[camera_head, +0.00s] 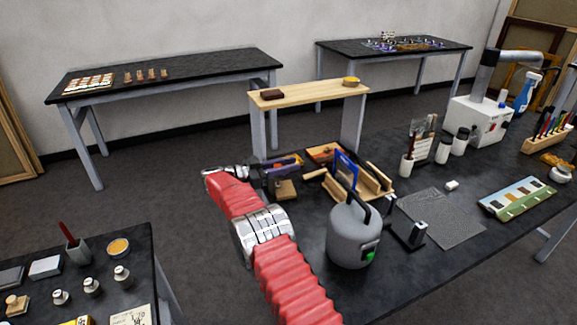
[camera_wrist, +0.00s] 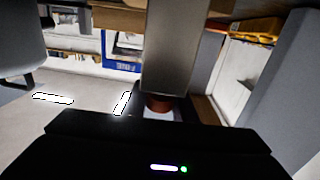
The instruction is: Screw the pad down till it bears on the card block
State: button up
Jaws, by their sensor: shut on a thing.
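My gripper (camera_head: 277,172) is at the end of my red arm, over the near end of the work table and in front of the plank shelf. It is shut on what seems to be the screw's handle, mostly hidden by my wrist. A purple and orange piece shows at my gripper's tip, above a small wooden block (camera_head: 286,190). In the wrist view a grey upright bar (camera_wrist: 178,45) fills the middle, with a red-brown round piece (camera_wrist: 158,103) below it and something white under that. I cannot tell which parts are the pad and card block, or whether they touch.
A grey canister (camera_head: 352,238) stands right of my arm. Behind it are a blue-framed item (camera_head: 346,168) and a wooden rack (camera_head: 372,186). The plank shelf (camera_head: 308,93) rises behind my gripper. A grey mesh mat (camera_head: 440,217) lies farther right.

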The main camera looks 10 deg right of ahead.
jog(key=shift+d+r, duration=0.1)
jog(key=o, duration=1)
jog(key=shift+o, duration=0.2)
jog(key=s+a, duration=0.1)
jog(key=a, duration=1.1)
jog(key=shift+s, duration=0.3)
